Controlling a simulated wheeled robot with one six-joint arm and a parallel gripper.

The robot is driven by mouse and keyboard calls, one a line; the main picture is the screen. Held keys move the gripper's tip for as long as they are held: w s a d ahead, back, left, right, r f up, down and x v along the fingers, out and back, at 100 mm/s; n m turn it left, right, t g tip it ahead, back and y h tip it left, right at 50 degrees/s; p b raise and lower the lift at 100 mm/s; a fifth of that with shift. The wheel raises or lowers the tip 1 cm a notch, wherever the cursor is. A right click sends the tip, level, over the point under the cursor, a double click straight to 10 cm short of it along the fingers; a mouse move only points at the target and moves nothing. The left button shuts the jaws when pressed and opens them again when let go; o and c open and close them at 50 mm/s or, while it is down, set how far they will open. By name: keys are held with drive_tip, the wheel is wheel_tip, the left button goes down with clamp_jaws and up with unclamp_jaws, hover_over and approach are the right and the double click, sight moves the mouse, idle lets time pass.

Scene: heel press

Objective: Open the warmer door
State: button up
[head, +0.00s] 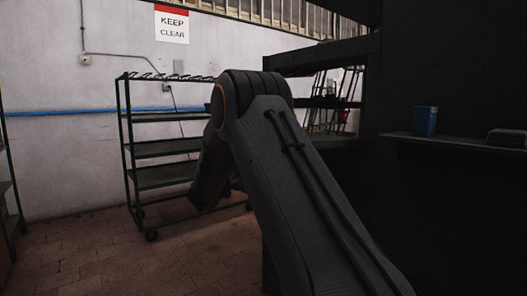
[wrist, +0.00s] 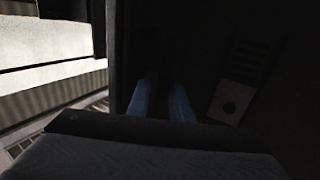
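My gripper (wrist: 160,88) shows in the wrist view as two bluish fingers that stand apart with a dark gap between them. I see nothing clearly held, but the gap is too dark to be sure. The fingers point at a very dark surface, and I cannot tell whether it is the warmer door. A pale plate with a round dark spot (wrist: 230,103) is right of the fingers, with faint slots above it. In the head view my arm hides the middle, and my gripper is out of sight. No warmer door can be made out there.
A dark wheeled rack (head: 160,150) stands by the wall at left. A large dark structure with shelves fills the right; a blue box (head: 425,121) and a dark item (head: 507,137) sit on one shelf (head: 455,142). The floor (head: 90,260) at lower left is clear.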

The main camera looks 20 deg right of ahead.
drive_tip(key=shift+a, duration=0.1)
drive_tip(key=v, duration=0.7)
drive_tip(key=shift+a+f+p, duration=0.15)
drive_tip(key=shift+a+p, duration=0.1)
drive_tip(key=shift+p, duration=0.1)
drive_tip(key=shift+s, duration=0.1)
